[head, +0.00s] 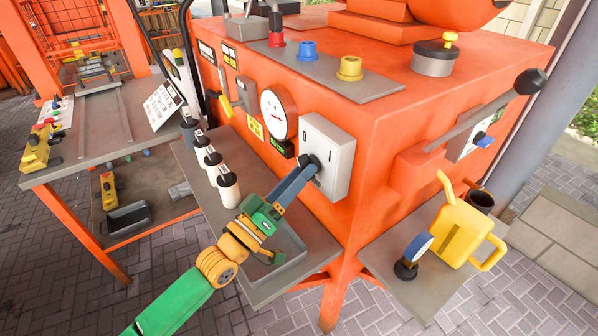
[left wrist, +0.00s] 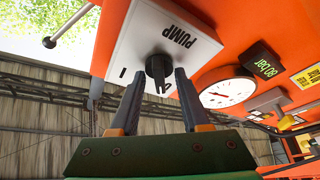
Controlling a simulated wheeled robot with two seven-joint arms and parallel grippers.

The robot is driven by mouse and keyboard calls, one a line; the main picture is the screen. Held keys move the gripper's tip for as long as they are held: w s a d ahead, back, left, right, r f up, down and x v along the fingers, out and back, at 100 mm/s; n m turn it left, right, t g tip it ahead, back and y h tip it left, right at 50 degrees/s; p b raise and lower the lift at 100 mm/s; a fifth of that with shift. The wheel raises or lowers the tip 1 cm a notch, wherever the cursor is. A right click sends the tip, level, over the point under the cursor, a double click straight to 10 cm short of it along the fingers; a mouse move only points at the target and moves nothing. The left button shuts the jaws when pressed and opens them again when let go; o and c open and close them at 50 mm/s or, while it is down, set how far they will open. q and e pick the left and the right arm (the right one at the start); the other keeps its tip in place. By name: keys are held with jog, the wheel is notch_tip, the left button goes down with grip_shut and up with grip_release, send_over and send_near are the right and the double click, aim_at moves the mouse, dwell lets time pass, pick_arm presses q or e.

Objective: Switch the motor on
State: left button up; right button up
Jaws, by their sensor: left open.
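A light grey switch box (head: 338,150) on the front of the orange machine has a black rotary knob (head: 311,168) and the marks 0 and I. In the left wrist view the box (left wrist: 120,38) reads PUMP, upside down, and its knob (left wrist: 158,66) lies between my fingers. My left gripper (head: 304,174) is open, with its fingertips (left wrist: 160,80) on both sides of the knob; I cannot tell whether they touch it. No label reading motor is legible. My right gripper is out of view.
A round gauge (head: 278,114) is left of the box. White bottles (head: 228,188) stand on a grey shelf below. A long lever (head: 490,108) and a blue switch (head: 484,140) are at the right. A yellow can (head: 458,234) stands on the lower right shelf.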

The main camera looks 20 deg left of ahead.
pick_arm(q)
jog(key=shift+s+a+r, duration=0.1)
jog(key=shift+s, duration=0.05)
jog(key=shift+c, duration=0.9)
grip_shut()
jog(key=shift+w+a+m+g+h+b, duration=0.15)
jog(key=shift+m+g+h+b, duration=1)
jog(key=shift+m, duration=2.2)
jog(key=shift+w+a+m+g+h+b, duration=0.15)
jog(key=shift+m+g+h+b, duration=0.95)
jog(key=shift+m, duration=2.2)
jog(key=shift+w+a+m+g+h+b, duration=0.15)
jog(key=shift+m+g+h+b, duration=0.5)
jog(key=shift+m+h+b, duration=1.8)
jog(key=shift+s+m+g+y+p, duration=0.1)
jog(key=shift+m+g+y+p, duration=0.2)
jog(key=shift+m+y+p, duration=0.65)
